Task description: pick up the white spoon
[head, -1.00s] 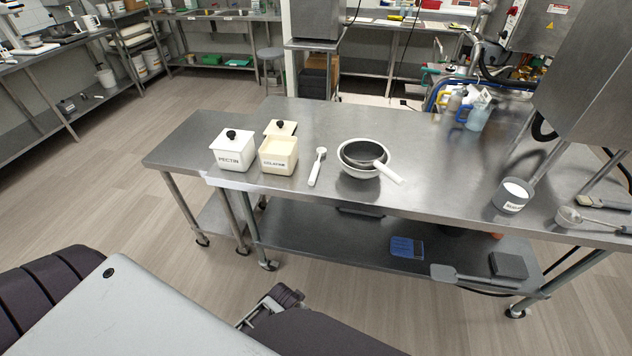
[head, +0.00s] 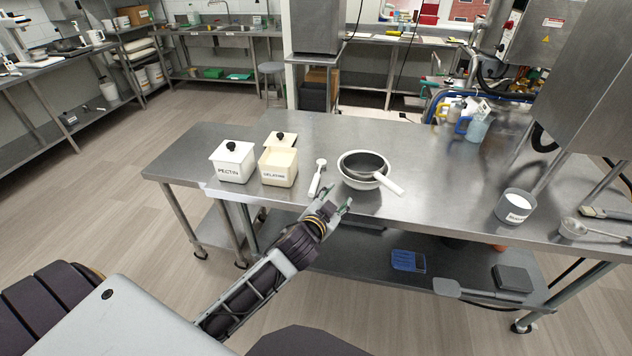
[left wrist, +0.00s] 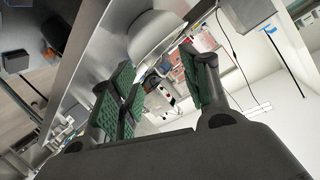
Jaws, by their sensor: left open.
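The white spoon (head: 317,178) lies on the steel table between the gelatine box and the nested bowls, its round end pointing away from me. My right gripper does not show.
The gelatine box (head: 279,166) and pectin box (head: 232,162) stand left of the spoon. A grey labelled cup (head: 515,207) stands far right. The table between is clear.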

